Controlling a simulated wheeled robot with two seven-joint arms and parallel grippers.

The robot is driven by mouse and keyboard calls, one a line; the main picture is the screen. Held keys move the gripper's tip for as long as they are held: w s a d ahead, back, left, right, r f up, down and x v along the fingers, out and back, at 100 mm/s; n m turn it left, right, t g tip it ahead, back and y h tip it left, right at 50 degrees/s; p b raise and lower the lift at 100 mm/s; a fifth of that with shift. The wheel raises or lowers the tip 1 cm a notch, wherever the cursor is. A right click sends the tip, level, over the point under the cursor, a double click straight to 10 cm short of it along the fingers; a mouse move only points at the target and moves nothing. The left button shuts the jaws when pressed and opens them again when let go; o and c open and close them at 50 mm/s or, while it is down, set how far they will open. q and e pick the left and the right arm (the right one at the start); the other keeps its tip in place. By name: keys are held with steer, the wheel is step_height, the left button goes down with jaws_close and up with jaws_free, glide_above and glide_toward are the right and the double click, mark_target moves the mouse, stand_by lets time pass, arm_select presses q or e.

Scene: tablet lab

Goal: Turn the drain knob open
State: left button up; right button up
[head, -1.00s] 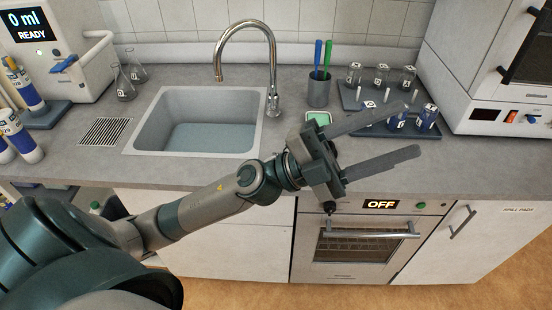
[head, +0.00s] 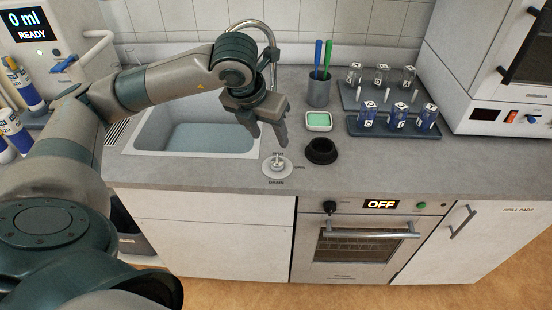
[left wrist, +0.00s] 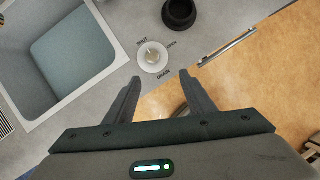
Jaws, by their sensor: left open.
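The drain knob (head: 277,165) is a small pale knob on a round white base with printed labels, set in the counter in front of the sink. It also shows in the left wrist view (left wrist: 152,56), beyond the fingertips and between their lines. My left gripper (head: 268,142) points down above and just behind the knob, apart from it. Its fingers are open and empty, and they also show in the left wrist view (left wrist: 160,75). The sink (head: 190,132) is partly covered by my left arm. My right gripper is not seen.
A black round cup (head: 321,151) stands right of the knob, with a green-topped dish (head: 318,121) behind it. The oven (head: 362,240) lies below the counter edge.

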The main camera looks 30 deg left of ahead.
mark_target(277, 160)
arm_select(q)
steer(key=shift+w+a+r+y, duration=0.1)
steer(key=shift+a+r+y, duration=0.1)
steer(key=shift+a, duration=0.15)
steer(key=shift+a+r+y, duration=0.1)
steer(key=shift+a+y, duration=0.1)
steer(key=shift+a, duration=0.15)
steer(key=shift+f, duration=0.1)
steer(key=p+x, duration=0.5)
steer(key=x, duration=1.1)
steer(key=shift+d, duration=0.15)
steer(key=shift+w+f, duration=0.3)
steer(key=shift+f, duration=0.35)
steer(key=c, duration=1)
